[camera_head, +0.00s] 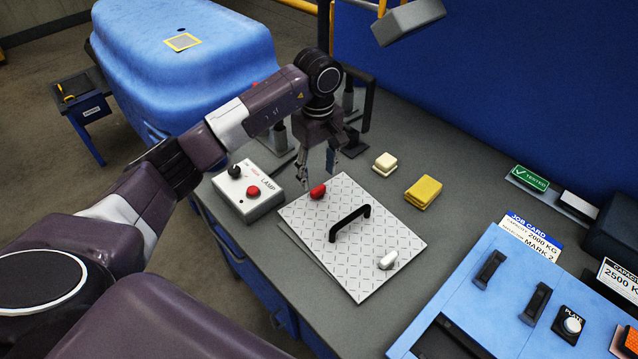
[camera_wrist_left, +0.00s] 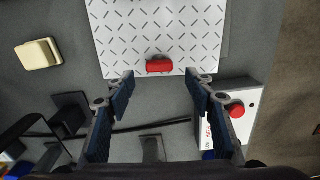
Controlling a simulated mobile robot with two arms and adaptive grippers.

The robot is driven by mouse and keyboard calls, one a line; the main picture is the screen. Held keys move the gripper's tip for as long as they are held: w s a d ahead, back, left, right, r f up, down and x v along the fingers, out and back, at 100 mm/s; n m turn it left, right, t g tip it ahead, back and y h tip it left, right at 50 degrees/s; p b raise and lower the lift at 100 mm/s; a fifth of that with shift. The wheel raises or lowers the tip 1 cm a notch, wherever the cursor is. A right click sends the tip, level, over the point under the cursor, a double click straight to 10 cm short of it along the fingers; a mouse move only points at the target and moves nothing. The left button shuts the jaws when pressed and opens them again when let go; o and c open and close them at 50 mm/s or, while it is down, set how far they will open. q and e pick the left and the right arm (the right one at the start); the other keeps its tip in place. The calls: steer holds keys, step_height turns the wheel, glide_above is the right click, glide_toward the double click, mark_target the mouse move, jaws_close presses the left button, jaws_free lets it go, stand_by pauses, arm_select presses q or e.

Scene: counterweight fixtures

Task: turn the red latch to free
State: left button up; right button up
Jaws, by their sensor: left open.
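The red latch (camera_head: 317,191) is a small red knob near the far left corner of a silver patterned plate (camera_head: 345,265). In the left wrist view the red latch (camera_wrist_left: 159,65) lies crosswise near the plate's edge, ahead of the open fingers and apart from them. My left gripper (camera_head: 318,172) points down just behind the latch, its fingers apart and empty. It also shows in the left wrist view (camera_wrist_left: 160,88). The plate carries a black handle (camera_head: 350,222) and a white latch (camera_head: 388,260) near its right corner. My right gripper is not in view.
A lamp box (camera_head: 247,190) with a red button and black knob stands left of the plate. Cream (camera_head: 385,163) and yellow (camera_head: 423,191) blocks lie behind it. A blue panel (camera_head: 500,290) with black handles is at the right. A dark stand (camera_head: 350,120) rises behind my gripper.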

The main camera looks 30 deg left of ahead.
mark_target(318, 188)
arm_select(q)
step_height(318, 188, down, 4)
steer(key=shift+p, duration=0.6)
steer(key=shift+f, duration=0.7)
steer(key=c, duration=1.2)
steer(key=shift+o, duration=0.2)
